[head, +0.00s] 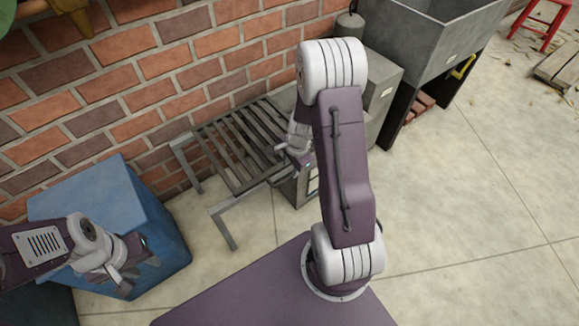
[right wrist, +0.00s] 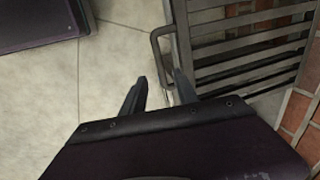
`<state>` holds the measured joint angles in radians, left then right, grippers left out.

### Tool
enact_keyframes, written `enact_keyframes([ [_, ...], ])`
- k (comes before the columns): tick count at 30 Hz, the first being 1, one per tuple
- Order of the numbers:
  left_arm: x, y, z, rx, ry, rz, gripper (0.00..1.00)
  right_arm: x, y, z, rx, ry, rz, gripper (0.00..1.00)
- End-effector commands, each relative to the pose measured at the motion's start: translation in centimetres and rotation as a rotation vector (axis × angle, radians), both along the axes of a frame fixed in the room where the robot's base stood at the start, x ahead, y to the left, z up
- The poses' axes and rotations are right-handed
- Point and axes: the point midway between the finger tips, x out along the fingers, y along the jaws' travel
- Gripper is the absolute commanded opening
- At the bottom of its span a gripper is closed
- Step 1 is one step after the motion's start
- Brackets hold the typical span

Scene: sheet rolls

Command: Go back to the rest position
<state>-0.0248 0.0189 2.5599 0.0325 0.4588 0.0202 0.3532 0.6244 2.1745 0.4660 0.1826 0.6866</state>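My left gripper (head: 138,272) hangs in front of the blue box (head: 160,215) at the left of the head view. Its two fingers look spread, with nothing seen between them. My right gripper (head: 280,172) is partly hidden behind my right arm in the head view, over the near right part of the slatted metal rack (head: 240,150). In the right wrist view its two fingers (right wrist: 160,92) are apart and empty, with pale floor and the edge of the rack (right wrist: 250,45) beyond. No sheet roll shows in either view.
A brick wall (head: 120,60) runs behind the rack. A grey machine (head: 382,85) and a large grey sink-like basin (head: 440,40) stand right of the rack. A red stool (head: 545,25) is at the far right.

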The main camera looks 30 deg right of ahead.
Motion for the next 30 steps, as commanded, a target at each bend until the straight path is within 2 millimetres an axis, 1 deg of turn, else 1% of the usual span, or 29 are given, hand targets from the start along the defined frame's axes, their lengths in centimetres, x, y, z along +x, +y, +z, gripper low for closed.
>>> enact_keyframes([
  [1,0.0,0.0,0.9,0.000,0.000,0.000,0.36,-0.1,0.0,1.1,0.000,0.000,-0.001,0.36],
  [3,0.0,0.0,1.1,0.000,0.000,0.000,0.36,-0.3,0.0,1.5,0.000,0.000,-0.001,0.36],
  [20,0.0,0.0,1.0,0.000,0.000,0.000,0.36,-0.3,0.1,1.5,0.001,0.001,0.003,0.36],
  [21,0.0,0.0,1.0,0.000,0.000,0.000,0.36,-0.1,0.5,1.7,-0.001,-0.004,0.016,0.36],
  [23,0.0,0.0,1.0,0.000,0.000,0.000,0.36,1.0,1.4,2.9,-0.012,-0.035,0.048,0.36],
  [24,0.0,0.0,1.0,0.000,0.000,0.000,0.36,1.8,2.4,4.2,-0.021,-0.067,0.081,0.36],
  [26,0.0,0.0,1.0,0.000,0.000,0.000,0.36,2.4,4.5,6.6,-0.040,-0.113,0.163,0.36],
  [27,0.0,0.0,1.0,0.000,0.000,0.000,0.36,2.2,6.1,8.1,-0.051,-0.133,0.238,0.36],
  [28,0.0,0.0,1.0,0.000,0.000,0.000,0.36,1.7,7.3,9.1,-0.064,-0.142,0.309,0.36],
  [29,0.0,0.0,1.0,0.000,0.000,0.000,0.36,1.1,8.4,9.9,-0.076,-0.147,0.387,0.36],
  [30,0.0,0.0,1.0,0.000,0.000,0.000,0.36,0.0,9.6,10.8,-0.097,-0.149,0.500,0.36],
])
